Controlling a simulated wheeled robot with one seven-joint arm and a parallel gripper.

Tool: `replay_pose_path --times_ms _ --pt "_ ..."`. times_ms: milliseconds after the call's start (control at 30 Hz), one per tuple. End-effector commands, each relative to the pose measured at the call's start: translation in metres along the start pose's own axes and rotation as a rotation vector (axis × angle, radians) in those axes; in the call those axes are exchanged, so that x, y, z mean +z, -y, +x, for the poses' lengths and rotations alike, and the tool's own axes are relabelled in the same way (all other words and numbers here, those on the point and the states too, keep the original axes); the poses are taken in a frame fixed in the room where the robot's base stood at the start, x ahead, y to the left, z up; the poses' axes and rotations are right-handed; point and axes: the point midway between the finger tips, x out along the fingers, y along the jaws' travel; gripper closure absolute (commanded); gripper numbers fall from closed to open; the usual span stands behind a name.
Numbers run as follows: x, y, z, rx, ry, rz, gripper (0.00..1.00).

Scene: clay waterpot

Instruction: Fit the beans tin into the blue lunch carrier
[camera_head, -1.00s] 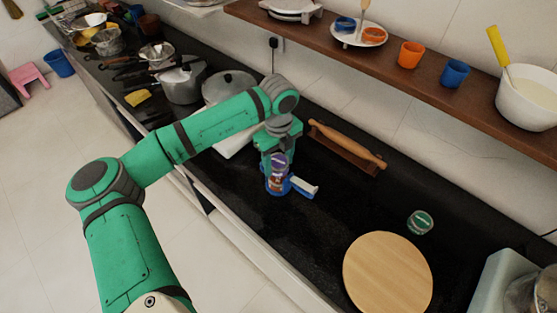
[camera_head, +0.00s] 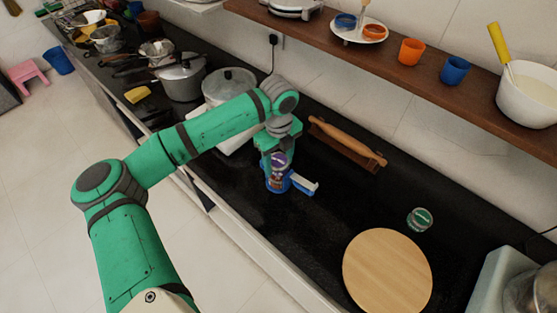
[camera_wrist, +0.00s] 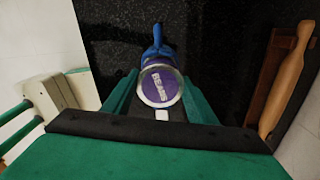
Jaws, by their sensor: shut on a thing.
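The beans tin (camera_head: 278,161) has a purple lid and stands nearly upright in my gripper (camera_head: 279,152).
A rolling pin on its holder (camera_head: 346,145) lies right of my gripper. A small green-lidded tin (camera_head: 420,219) and a round wooden board (camera_head: 388,272) are nearer the front right. Pots (camera_head: 228,84) stand behind to the left. A shelf (camera_head: 400,77) runs along the wall.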

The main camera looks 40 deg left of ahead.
Motion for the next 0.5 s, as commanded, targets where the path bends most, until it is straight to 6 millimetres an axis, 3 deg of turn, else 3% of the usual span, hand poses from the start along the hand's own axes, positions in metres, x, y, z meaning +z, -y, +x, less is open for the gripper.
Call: replay_pose_path --times_ms 500 --pt "0.0 0.0 0.012 0.0 -0.001 -0.001 0.77"
